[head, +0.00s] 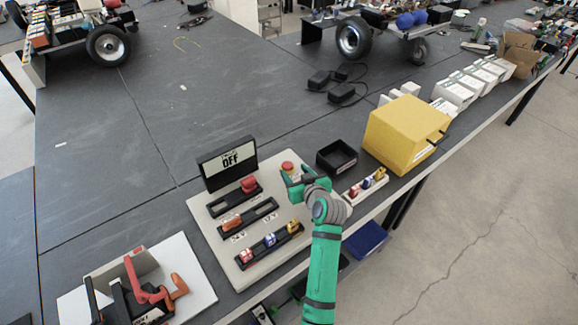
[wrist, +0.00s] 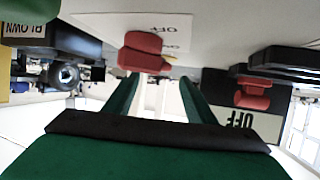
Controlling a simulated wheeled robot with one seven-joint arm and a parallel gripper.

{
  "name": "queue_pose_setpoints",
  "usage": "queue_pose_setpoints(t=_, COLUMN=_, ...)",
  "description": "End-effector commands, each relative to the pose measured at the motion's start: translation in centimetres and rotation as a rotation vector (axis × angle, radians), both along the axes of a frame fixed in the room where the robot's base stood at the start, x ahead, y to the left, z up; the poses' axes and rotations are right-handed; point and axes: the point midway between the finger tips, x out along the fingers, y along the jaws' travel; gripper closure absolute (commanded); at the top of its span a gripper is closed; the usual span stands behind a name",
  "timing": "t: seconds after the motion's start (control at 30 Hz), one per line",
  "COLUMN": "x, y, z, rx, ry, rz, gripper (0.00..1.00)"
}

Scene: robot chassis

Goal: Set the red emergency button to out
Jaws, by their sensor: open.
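A red button (head: 288,167) stands at the right part of a pale panel (head: 210,222). In the wrist view, which looks upside down, a red button (wrist: 140,52) sits beside a plate marked OFF, just beyond my fingertips. Its exact press state is too small to tell. My gripper (head: 291,184) is over the panel close to this button, and partly hides the area around it. In the wrist view my gripper (wrist: 160,88) has its two green fingers apart with nothing held between them.
A black display reading OFF (head: 228,163) stands at the panel's back, with a red knob (head: 249,184) before it. An orange-handled slider (head: 232,223) and a row of coloured plugs (head: 270,241) are nearer. A black tray (head: 337,157) and yellow box (head: 405,133) stand to the right.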

Motion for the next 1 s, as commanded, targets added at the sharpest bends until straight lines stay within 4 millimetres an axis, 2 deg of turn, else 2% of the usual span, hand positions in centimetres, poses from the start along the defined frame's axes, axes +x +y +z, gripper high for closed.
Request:
queue_pose_setpoints(t=0.1, x=1.9, y=0.8, z=-0.8, rx=-0.001, ry=0.001, rz=0.002, gripper=0.50)
queue_pose_setpoints(t=0.33, x=4.3, y=1.5, z=-1.8, rx=0.000, ry=0.000, rz=-0.002, gripper=0.50)
queue_pose_setpoints(t=0.77, x=4.9, y=1.6, z=-2.2, rx=0.001, ry=-0.001, rz=-0.004, gripper=0.50)
queue_pose_setpoints(t=0.9, x=4.9, y=1.7, z=-2.2, rx=0.001, ry=-0.001, rz=-0.004, gripper=0.83)
queue_pose_setpoints(t=0.97, x=4.9, y=1.7, z=-2.2, rx=0.001, ry=-0.001, rz=-0.004, gripper=0.97)
queue_pose_setpoints(t=1.0, x=4.9, y=1.7, z=-2.2, rx=0.001, ry=-0.001, rz=-0.004, gripper=1.00)
